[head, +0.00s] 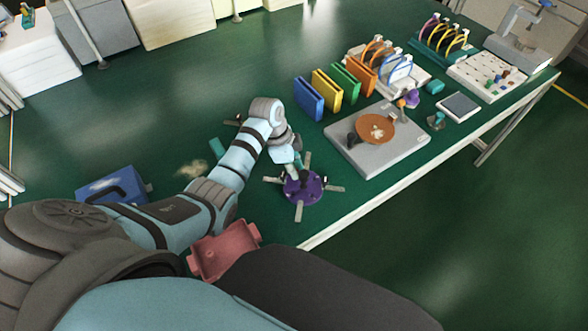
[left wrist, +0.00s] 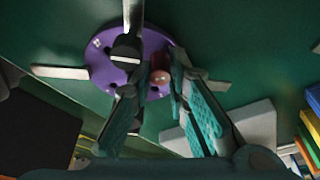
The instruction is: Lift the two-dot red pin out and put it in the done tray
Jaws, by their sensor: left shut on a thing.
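A purple round holder (head: 304,190) with several pale metal arms sits near the table's front edge. My left gripper (head: 298,168) is directly over it, pointing down. In the left wrist view, the teal fingers of my left gripper (left wrist: 153,88) are shut on a small red pin (left wrist: 160,78) over the purple disc (left wrist: 103,70). Pale dots show on the disc's rim, but I cannot read any dots on the pin. I cannot tell whether the pin is still seated. A blue tray (head: 124,180) and a red tray (head: 224,252) lie nearby; neither shows a readable label. My right gripper is not visible.
A grey plate with an orange-brown disc (head: 374,131) stands right of the holder. Blue, yellow, green and orange upright folders (head: 308,98) stand behind it. Racks and a pegboard (head: 487,78) fill the far right. Green surface behind my left arm is mostly clear.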

